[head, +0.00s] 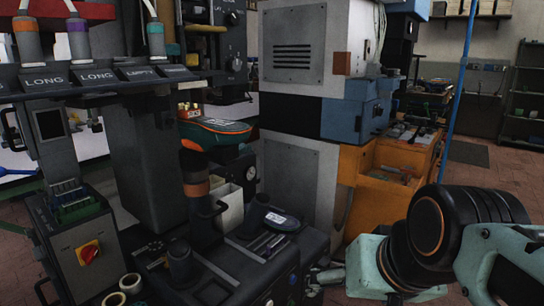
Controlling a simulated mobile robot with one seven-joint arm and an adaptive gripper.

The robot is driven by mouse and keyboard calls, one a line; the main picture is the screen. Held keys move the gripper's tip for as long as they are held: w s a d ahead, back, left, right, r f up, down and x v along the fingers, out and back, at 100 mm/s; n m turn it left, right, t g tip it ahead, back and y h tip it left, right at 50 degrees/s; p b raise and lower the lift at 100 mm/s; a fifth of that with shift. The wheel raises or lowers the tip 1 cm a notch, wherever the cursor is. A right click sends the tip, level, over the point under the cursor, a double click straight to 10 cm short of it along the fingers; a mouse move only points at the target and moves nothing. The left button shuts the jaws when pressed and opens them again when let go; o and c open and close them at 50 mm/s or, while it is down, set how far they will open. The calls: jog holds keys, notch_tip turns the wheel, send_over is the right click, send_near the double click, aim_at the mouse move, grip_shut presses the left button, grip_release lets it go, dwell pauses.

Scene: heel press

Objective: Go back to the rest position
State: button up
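The heel press (150,150) stands at the left, a dark machine with columns and a black base. A teal and orange part (215,128) sits at its middle height on a dark post with orange bands. My arm shows at the lower right as pale teal links and a thick black joint with an orange ring. No fingers of my gripper can be made out, so its state and anything in it are hidden from this view.
A grey cabinet (296,180) stands behind the press, with an orange unit (376,190) to its right. A blue pole (460,90) rises further right. A control box with a red switch (88,252) is at the lower left. Brick floor (480,177) is open at the back right.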

jog(key=s+f+n+g+h, duration=0.1)
jog(key=s+f, duration=0.3)
jog(key=f, duration=0.2)
notch_tip(320, 180, up, 31)
jog(key=p, duration=2.9)
jog(key=shift+w+d, duration=0.15)
jog(key=shift+w, duration=0.1)
